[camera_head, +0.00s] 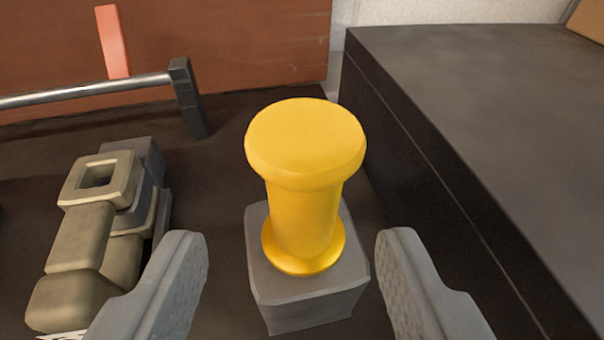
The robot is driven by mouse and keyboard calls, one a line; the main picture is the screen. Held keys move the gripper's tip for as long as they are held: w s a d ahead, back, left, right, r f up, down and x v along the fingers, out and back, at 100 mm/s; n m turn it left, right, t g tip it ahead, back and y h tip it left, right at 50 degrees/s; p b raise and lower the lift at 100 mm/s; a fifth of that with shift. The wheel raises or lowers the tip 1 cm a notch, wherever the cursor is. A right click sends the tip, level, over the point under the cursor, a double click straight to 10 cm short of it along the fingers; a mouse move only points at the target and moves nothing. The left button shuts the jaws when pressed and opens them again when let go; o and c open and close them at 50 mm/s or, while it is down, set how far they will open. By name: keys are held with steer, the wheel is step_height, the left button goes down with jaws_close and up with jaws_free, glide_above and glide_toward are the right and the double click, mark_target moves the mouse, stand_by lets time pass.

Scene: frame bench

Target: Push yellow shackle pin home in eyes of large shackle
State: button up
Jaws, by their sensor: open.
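A yellow pin (305,200) with a wide round head and a collar low on its shank stands upright on a grey block (310,300). My gripper (293,243) is open, with one finger on each side of the pin and block. Gaps show between both fingers and the pin, and nothing is held. How far the pin reaches into the block is hidden. I cannot make out a large shackle with eyes for certain. A tan, blocky piece with a square opening (90,215) sits at the left, against a grey block.
A dark raised box (500,110) fills the right side close to the right finger. A metal bar (85,92) on a dark post (187,97) is at the back left. An orange-red strip (113,42) stands before a brown panel (245,45). Dark bench shows between them.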

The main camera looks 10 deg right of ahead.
mark_target(306, 216)
steer(key=shift+d+r+x, duration=0.1)
steer(key=shift+d+x, duration=0.05)
steer(key=shift+x, duration=1.25)
steer(key=shift+d+r+x, duration=0.15)
steer(key=shift+x, duration=1.2)
jaws_close()
